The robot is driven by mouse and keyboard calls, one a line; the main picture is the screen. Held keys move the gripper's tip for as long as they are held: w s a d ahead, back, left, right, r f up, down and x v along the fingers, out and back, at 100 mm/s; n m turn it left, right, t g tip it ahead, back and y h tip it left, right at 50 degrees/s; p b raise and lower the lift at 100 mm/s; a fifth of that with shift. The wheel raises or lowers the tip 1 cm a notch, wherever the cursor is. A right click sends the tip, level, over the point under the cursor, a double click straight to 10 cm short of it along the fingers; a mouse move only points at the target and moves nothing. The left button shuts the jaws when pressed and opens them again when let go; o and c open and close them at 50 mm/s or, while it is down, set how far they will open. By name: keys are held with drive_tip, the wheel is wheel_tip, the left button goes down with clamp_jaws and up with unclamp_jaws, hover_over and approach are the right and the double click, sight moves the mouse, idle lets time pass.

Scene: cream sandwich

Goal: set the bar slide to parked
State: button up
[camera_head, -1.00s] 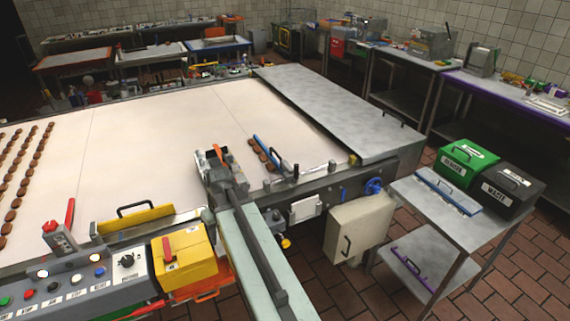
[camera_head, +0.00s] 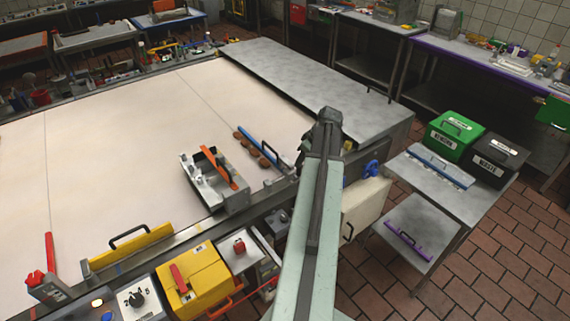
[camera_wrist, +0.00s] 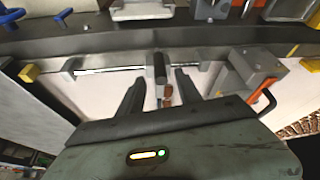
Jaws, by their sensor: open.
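What looks like the bar slide is a dark upright grip (camera_wrist: 160,68) on a thin horizontal rod between two grey end brackets, seen in the wrist view. The rod runs along the inner side of the belt table's edge. My gripper (camera_wrist: 160,92) is open, with one dark finger on each side of the grip's line. I cannot tell whether the fingers reach around it or stop short. In the head view my gripper (camera_head: 305,152) is over the belt's near right edge, and my arm hides the slide there. No position label for the slide is readable.
A grey box with an orange lever (camera_head: 219,167) stands beside the slide, close to my gripper. A blue bar (camera_head: 259,146) lies by several brown biscuits. A grey cover plate (camera_head: 300,75) is behind. Yellow guard (camera_head: 130,245) and control boxes line the near edge.

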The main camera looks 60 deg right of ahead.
drive_tip(key=b, duration=0.7)
hover_over(296, 177)
drive_tip(key=f, duration=0.6)
drive_tip(key=shift+s+f, duration=0.3)
drive_tip(key=shift+f, duration=0.1)
drive_tip(key=shift+w+f, duration=0.25)
drive_tip(key=shift+f, duration=0.1)
drive_tip(key=shift+r, duration=0.15)
clamp_jaws()
